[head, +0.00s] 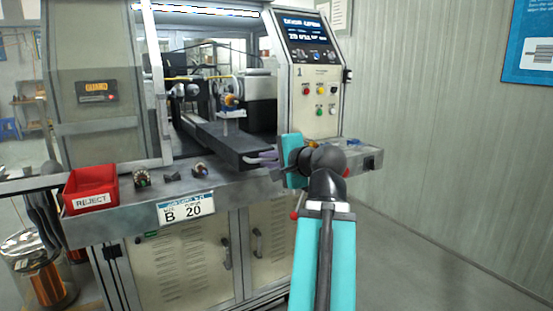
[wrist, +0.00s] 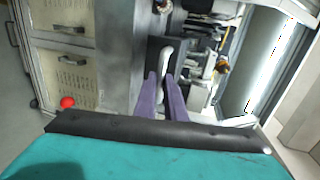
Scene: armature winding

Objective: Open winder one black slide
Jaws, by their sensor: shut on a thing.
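The black slide (head: 232,143) runs out of the winder's opening toward the front edge of its bench in the head view. It also shows in the wrist view (wrist: 154,52). My gripper (head: 256,158) is at the front end of the slide, coming from the right. In the wrist view, its two purple fingers (wrist: 162,92) are shut on a pale handle (wrist: 166,58) on the slide. Winder one (head: 316,90) has a control panel with a screen and coloured buttons on its right. The handle is mostly hidden by my fingers in the head view.
A red reject bin (head: 91,191) stands at the bench's left front. Two small armatures (head: 142,178) (head: 200,169) lie on the bench ledge (head: 120,208). A guard panel (head: 97,100) stands at the left. Cabinet doors (head: 187,258) are below. The floor on the right is clear.

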